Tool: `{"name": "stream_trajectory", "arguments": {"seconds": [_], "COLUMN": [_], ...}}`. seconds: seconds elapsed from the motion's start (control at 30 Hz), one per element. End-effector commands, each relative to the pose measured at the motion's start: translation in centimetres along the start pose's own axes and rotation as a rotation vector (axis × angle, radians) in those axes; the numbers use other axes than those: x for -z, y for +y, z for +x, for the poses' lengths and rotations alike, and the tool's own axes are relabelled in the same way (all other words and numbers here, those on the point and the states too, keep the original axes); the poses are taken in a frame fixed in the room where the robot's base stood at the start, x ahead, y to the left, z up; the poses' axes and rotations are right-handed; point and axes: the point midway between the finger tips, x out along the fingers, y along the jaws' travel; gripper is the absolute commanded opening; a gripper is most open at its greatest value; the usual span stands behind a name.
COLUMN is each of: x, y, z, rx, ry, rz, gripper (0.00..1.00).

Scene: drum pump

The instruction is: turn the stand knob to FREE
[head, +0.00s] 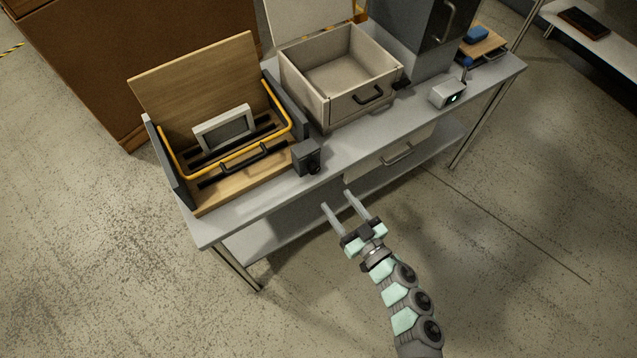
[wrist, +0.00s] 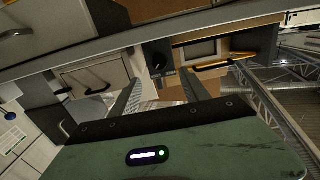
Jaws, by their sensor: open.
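The stand knob (head: 314,168) is a small black round knob on the front of a dark grey box (head: 304,155) at the table's front edge, right of the wooden stand (head: 207,193). In the wrist view the knob (wrist: 158,67) shows with a light pointer mark, framed between my fingers; I cannot read any label such as FREE. My gripper (head: 337,200) is open and empty, in front of the table edge and apart from the knob. In the wrist view both fingers of my gripper (wrist: 161,78) point toward the box.
The stand holds a framed screen (head: 224,130) behind a yellow bar (head: 187,176). An open beige drawer box (head: 340,72) stands right of it. A small white device (head: 447,94) sits farther right on the grey table (head: 385,124). The floor in front is clear.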

Motion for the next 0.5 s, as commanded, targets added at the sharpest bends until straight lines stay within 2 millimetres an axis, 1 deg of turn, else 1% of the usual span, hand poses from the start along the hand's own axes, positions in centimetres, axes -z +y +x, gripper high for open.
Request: {"name": "stream_trajectory", "arguments": {"seconds": [0.17,0.3,0.5], "x": [-0.1,0.0,0.0], "y": [0.0,0.1,-0.1], "z": [2.0,4.9,8.4], "rx": [0.002,0.000,0.003], "ry": [-0.002,0.000,0.001], "rz": [-0.001,-0.001,-0.001], "gripper": [0.54,0.54,0.54]}}
